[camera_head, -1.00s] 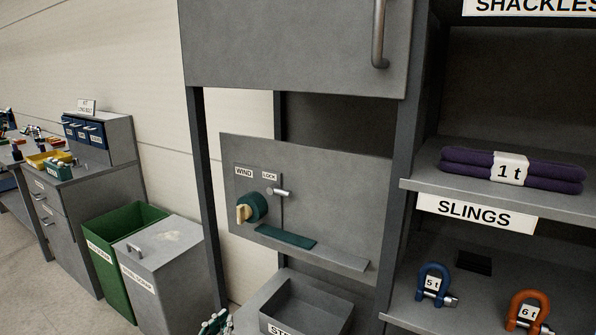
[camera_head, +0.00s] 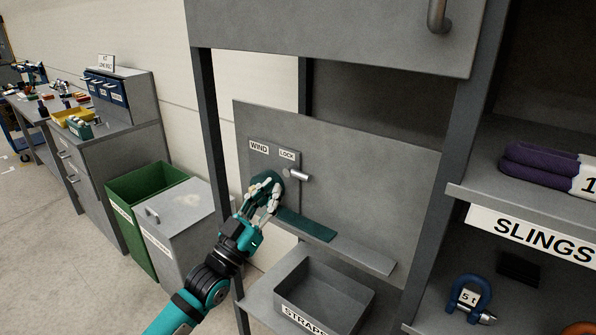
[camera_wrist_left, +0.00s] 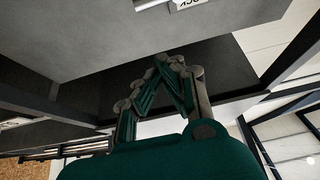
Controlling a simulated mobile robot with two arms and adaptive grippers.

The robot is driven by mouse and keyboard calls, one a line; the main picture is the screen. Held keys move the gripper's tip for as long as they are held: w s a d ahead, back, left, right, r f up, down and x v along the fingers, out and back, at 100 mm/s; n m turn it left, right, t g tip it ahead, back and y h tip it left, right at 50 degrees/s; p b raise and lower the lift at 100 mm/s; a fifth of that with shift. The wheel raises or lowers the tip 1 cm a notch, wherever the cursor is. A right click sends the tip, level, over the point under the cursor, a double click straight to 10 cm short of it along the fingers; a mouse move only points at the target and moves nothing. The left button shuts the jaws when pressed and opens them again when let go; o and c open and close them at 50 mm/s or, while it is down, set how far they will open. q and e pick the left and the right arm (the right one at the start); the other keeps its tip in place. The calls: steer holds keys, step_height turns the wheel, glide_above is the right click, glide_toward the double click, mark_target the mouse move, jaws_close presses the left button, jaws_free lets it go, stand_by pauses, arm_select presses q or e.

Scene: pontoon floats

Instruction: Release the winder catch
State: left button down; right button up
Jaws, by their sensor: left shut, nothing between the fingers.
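The winder catch is a short metal lever (camera_head: 299,176) under the LOCK label (camera_head: 287,155) on the grey panel (camera_head: 360,190). It sticks out to the right. The teal winder knob (camera_head: 266,181) under the WIND label (camera_head: 259,147) is partly hidden behind my left gripper (camera_head: 264,193). This gripper is shut and empty, in front of the knob and to the lower left of the lever. I cannot tell whether it touches the knob. In the left wrist view its fingers (camera_wrist_left: 172,64) come together below grey surfaces. My right gripper is not in view.
A ledge with a teal strip (camera_head: 305,224) juts out below the knob. A grey straps tray (camera_head: 323,292) stands lower down. A cabinet post (camera_head: 211,140) is left of the panel. Shelves with slings and shackles (camera_head: 469,296) are at the right, bins (camera_head: 178,225) at the left.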

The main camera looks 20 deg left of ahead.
mark_target(300, 174)
arm_select(q)
steer(key=p+x, duration=0.4)
steer(key=x, duration=0.6)
steer(key=shift+w+f, duration=0.15)
steer(key=shift+f, duration=0.95)
steer(key=shift+w+f, duration=0.1)
steer(key=shift+f, duration=1)
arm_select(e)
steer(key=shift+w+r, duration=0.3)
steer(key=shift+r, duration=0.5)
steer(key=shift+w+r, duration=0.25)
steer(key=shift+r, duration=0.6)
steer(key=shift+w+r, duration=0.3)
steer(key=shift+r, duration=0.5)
arm_select(q)
steer(key=shift+d, duration=0.1)
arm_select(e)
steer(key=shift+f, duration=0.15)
arm_select(q)
steer(key=shift+f+m+g+h+b, duration=0.2)
steer(key=shift+m+g+h+b, duration=0.15)
steer(key=shift+m, duration=0.35)
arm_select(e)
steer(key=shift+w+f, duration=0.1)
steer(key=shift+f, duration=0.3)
